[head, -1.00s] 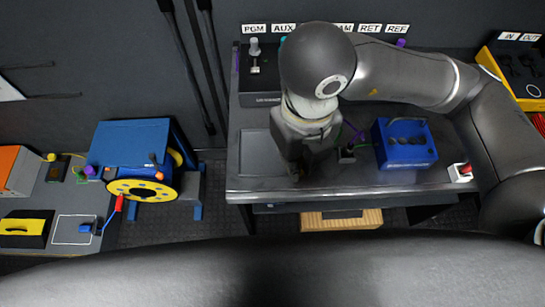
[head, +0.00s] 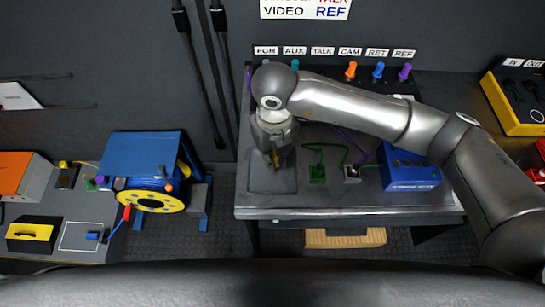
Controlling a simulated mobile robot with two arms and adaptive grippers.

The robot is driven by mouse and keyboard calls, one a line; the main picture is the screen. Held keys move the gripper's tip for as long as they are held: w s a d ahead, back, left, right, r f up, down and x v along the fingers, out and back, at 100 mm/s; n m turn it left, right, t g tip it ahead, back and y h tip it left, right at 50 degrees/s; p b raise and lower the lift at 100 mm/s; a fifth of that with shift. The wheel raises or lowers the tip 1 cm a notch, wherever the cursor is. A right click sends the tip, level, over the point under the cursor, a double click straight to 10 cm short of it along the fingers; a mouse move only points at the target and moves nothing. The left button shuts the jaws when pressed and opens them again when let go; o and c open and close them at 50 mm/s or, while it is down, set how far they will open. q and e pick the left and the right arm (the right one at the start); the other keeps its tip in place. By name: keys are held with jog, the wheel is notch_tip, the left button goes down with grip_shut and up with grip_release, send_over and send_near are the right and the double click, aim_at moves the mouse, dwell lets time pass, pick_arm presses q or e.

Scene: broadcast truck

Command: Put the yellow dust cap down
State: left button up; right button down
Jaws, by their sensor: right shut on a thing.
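My right gripper (head: 275,160) points down over the left part of the grey workbench (head: 340,203). It is shut on the yellow dust cap (head: 276,158), of which only a small yellow bit shows between the fingers. Below the gripper is a dark rectangular mat or shallow tray (head: 272,182) on the bench top. I cannot tell whether the cap touches it. My left gripper is not in view.
To the right on the bench are a green connector (head: 317,174), a grey connector (head: 352,174) and a blue box (head: 409,170). Labelled sockets with coloured plugs line the back. A blue cable reel (head: 150,175) stands left, past a gap.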

jog(key=shift+w+a+f, duration=0.1)
jog(key=shift+w+f, duration=0.1)
jog(key=shift+f, duration=0.15)
jog(key=shift+w+f, duration=0.1)
jog(key=shift+f, duration=0.3)
notch_tip(320, 180, down, 2)
jog(key=shift+f+p, duration=0.1)
jog(key=shift+p, duration=0.65)
jog(key=shift+f, duration=0.2)
jog(key=shift+f+b, duration=0.15)
jog(key=shift+b, duration=0.15)
jog(key=c, duration=1.5)
grip_release()
jog(key=shift+o, duration=0.2)
